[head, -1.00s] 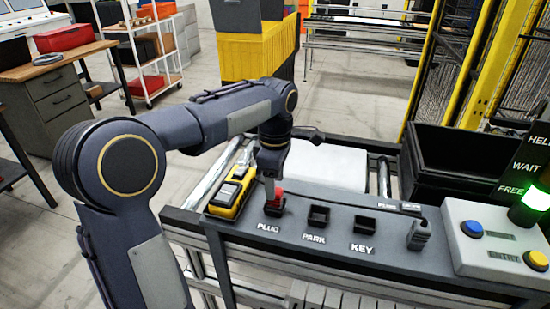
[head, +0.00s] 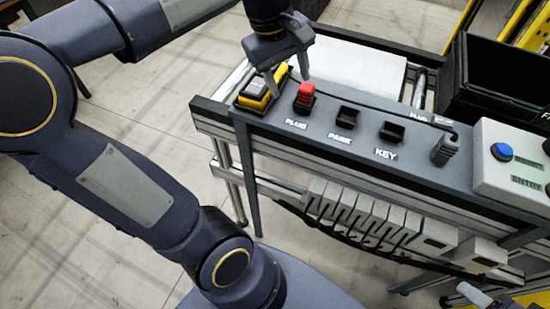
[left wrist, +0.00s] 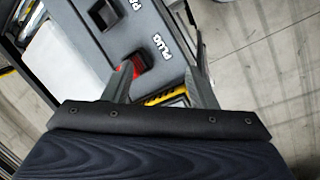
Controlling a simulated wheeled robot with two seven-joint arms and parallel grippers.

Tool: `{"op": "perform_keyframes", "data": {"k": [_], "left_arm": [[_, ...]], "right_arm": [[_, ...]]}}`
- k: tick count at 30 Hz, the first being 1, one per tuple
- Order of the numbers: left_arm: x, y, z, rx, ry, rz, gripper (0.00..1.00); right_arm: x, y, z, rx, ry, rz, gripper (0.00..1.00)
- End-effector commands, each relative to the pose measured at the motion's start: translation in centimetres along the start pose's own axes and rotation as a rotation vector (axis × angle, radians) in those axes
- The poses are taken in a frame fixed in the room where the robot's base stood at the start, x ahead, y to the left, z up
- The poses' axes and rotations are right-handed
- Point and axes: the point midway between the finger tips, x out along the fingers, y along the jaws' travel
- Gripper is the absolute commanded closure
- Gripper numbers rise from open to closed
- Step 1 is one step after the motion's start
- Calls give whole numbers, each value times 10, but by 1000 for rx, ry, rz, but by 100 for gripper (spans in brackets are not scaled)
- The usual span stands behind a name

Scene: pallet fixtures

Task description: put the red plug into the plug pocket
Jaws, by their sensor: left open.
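The red plug (head: 305,91) stands upright in the dark pocket (head: 303,104) behind the PLUG label in the head view. My left gripper (head: 289,83) is open and empty, its fingers pointing down just above and left of the plug. One fingertip shows close to the plug's top; I cannot tell whether they touch. In the left wrist view the red plug (left wrist: 140,66) shows beside the left-hand finger, partly hidden by it, with the PLUG label next to it. My right gripper is not in view.
The PARK pocket (head: 347,118) and KEY pocket (head: 391,132) look empty. A yellow-and-black device (head: 255,96) sits left of the plug. A grey upright piece (head: 444,149), a button box (head: 507,160) and a black bin (head: 500,85) are to the right.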

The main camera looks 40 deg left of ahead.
Motion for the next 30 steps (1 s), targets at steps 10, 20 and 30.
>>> {"op": "perform_keyframes", "data": {"k": [10, 20, 30], "left_arm": [[74, -103, 94, 848, 119, 299, 48], [91, -115, 107, 985, 170, 327, 48], [91, -115, 107, 983, 168, 326, 48]], "right_arm": [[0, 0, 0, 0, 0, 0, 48], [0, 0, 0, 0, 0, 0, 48], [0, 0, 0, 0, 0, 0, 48]]}}
